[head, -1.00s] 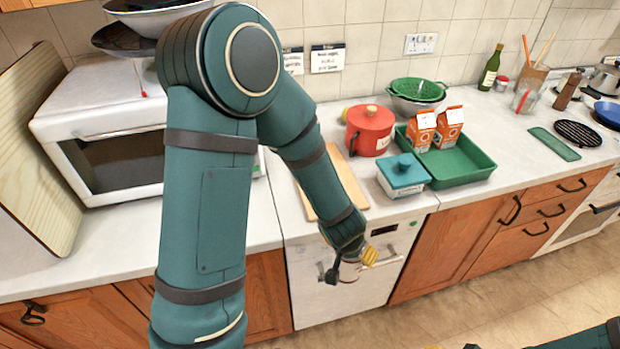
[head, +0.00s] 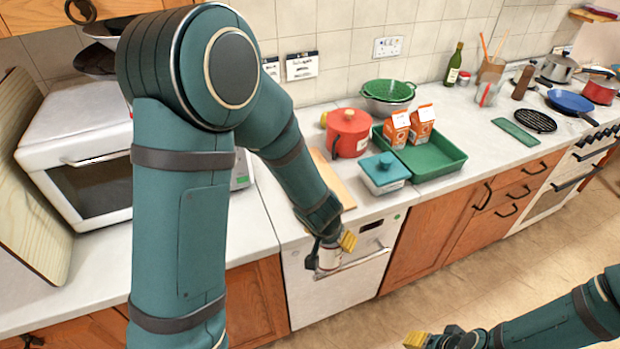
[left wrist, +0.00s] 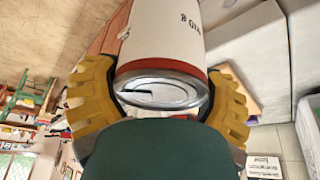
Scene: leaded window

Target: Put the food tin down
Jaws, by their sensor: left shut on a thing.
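The food tin is pale with a red band and a bare metal end; it shows large in the left wrist view (left wrist: 165,60). My left gripper (left wrist: 160,95) is shut on it, with a yellow ribbed finger on each side. In the head view the tin (head: 328,257) hangs below the left gripper (head: 336,248), in front of the white appliance door and below the worktop edge. The gripper hides part of it. My right gripper (head: 430,340) shows at the bottom edge, partly cut off, so its opening is unclear.
The worktop holds a wooden board (head: 333,180), a red pot (head: 348,134), a teal-lidded box (head: 384,172), a green tray (head: 443,158) with two orange cartons (head: 408,127), and a green colander (head: 388,90). Bare worktop (head: 235,243) lies left of the board, partly behind my left arm.

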